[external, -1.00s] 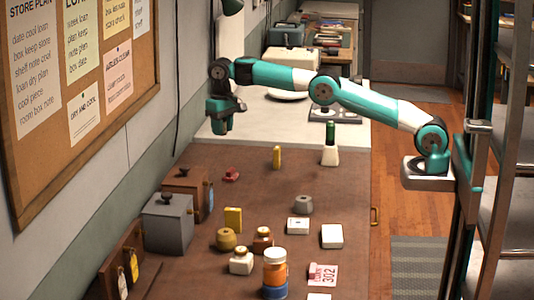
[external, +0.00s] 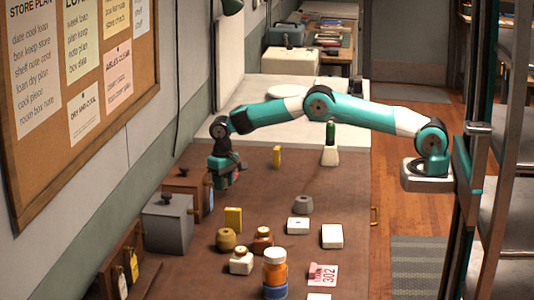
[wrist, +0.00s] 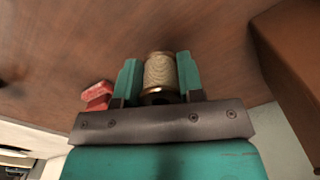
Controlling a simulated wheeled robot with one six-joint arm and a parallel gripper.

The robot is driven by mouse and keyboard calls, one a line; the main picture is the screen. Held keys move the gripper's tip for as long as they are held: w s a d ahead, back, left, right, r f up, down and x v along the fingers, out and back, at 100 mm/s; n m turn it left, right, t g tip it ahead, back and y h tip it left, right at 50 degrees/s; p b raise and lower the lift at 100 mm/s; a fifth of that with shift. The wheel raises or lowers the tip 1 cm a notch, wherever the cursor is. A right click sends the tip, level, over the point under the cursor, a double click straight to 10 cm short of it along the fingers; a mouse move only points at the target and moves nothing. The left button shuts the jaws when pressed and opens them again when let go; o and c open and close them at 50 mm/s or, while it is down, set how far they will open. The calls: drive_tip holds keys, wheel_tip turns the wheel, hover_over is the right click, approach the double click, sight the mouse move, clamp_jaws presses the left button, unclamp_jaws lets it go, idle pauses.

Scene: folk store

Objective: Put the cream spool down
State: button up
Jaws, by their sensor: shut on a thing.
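The cream spool (wrist: 161,72), wound with pale thread between brownish ends, sits between the two green fingers of my gripper (wrist: 159,66) in the wrist view. The fingers are shut on its sides. In the external view my gripper (external: 222,182) points down over the left part of the brown table, just right of the brown box. I cannot make out the spool there; my gripper hides it. How far the spool is from the table top is hard to tell.
A red object (wrist: 97,95) lies close beside my gripper. The brown box (external: 180,184) and grey box (external: 167,222) stand left of it. A yellow block (external: 233,219) and several small jars stand nearer the camera. A yellow upright piece (external: 277,157) stands to the right.

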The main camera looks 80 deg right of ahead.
drive_tip(key=shift+f, duration=0.9)
drive_tip(key=o, duration=0.9)
wheel_tip(320, 180, up, 12)
drive_tip(key=b, duration=0.2)
drive_tip(key=s+a+r+n, duration=0.3)
drive_tip(key=s+a+r, duration=0.2)
drive_tip(key=r, duration=0.2)
drive_tip(key=s+a+r+n+y, duration=0.1)
drive_tip(key=s+a+r+n, duration=0.1)
drive_tip(key=s+a, duration=0.35)
drive_tip(key=s+a+r+n+y, duration=0.1)
drive_tip(key=s+a+r+n, duration=0.15)
drive_tip(key=s, duration=0.65)
drive_tip(key=s+a+f+n+y, duration=0.1)
drive_tip(key=s+n, duration=0.1)
drive_tip(key=s, duration=1.1)
drive_tip(key=s+a+f+n+y, duration=0.1)
drive_tip(key=s+a+n, duration=0.1)
drive_tip(key=s, duration=1.2)
drive_tip(key=shift+s+a+n, duration=0.2)
drive_tip(key=shift+a+n, duration=0.05)
drive_tip(key=shift+n, duration=0.6)
drive_tip(key=shift+f, duration=0.1)
